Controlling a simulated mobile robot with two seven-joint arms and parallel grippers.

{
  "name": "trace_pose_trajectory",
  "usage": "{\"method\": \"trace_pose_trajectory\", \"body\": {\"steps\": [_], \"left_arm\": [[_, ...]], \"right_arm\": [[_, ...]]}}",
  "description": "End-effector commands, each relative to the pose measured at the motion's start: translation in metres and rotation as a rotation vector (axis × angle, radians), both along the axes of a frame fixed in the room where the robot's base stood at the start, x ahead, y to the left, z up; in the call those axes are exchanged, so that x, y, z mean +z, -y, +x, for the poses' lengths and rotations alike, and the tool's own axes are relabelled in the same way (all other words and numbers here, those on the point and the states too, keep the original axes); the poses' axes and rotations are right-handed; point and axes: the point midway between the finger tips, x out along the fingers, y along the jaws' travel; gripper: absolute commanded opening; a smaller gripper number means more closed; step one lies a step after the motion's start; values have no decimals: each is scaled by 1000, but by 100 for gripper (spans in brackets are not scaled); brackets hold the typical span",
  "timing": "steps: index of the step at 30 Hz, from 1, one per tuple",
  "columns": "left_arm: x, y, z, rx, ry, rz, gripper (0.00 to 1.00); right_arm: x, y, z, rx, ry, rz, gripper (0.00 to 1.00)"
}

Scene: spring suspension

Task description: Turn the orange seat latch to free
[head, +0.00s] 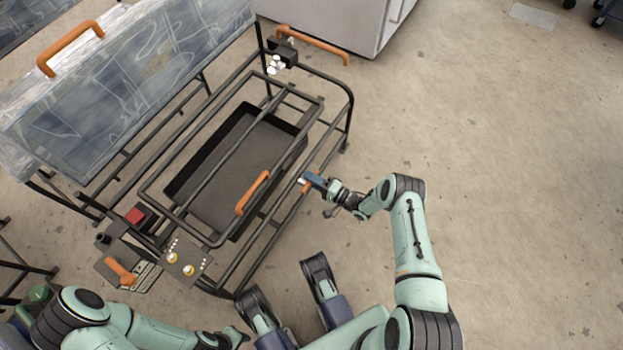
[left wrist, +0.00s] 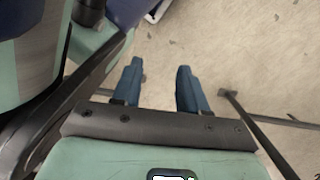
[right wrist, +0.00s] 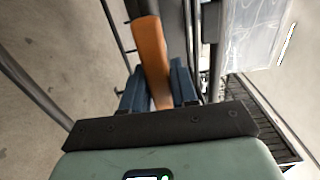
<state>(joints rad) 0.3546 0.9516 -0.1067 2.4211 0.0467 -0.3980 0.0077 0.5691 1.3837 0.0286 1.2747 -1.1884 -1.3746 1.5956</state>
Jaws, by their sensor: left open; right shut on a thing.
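An orange lever, apparently the seat latch (head: 305,187), sits at the right-hand rail of the black tube frame, mostly hidden by my gripper. My right gripper (head: 313,181) is at that rail, shut on the lever. In the right wrist view the orange lever (right wrist: 151,58) runs up between the blue fingers of my right gripper (right wrist: 157,84) and stands out beyond them. My left gripper (left wrist: 158,75) is open and empty, with bare floor between its fingers. In the head view it is low, near the bottom edge.
The frame (head: 350,100) holds a dark tray (head: 215,165) with an orange handle (head: 252,193) beside the latch. A clear panel (head: 130,80) stands at left. A control box (head: 185,262) and another orange lever (head: 120,271) are at lower left. Floor at right is clear.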

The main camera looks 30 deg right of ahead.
Motion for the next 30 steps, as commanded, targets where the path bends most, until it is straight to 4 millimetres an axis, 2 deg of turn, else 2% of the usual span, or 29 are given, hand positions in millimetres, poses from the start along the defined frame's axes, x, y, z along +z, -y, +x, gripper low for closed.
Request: {"method": "trace_pose_trajectory", "body": {"steps": [1,2,3,12,16,30], "left_arm": [[0,0,0,0,0,0,43],[0,0,0,0,0,0,43],[0,0,0,0,0,0,43],[0,0,0,0,1,0,43],[2,0,4,-2,13,1,43],[22,5,43,-16,141,9,43]], "right_arm": [[-2,-2,-3,5,-7,5,0],[-2,-2,-3,5,-7,5,35],[-2,-2,-3,5,-7,4,48],[-1,0,-2,2,-3,2,49],[-1,5,-10,1,-3,1,49],[0,54,-94,-1,-6,2,49]]}}
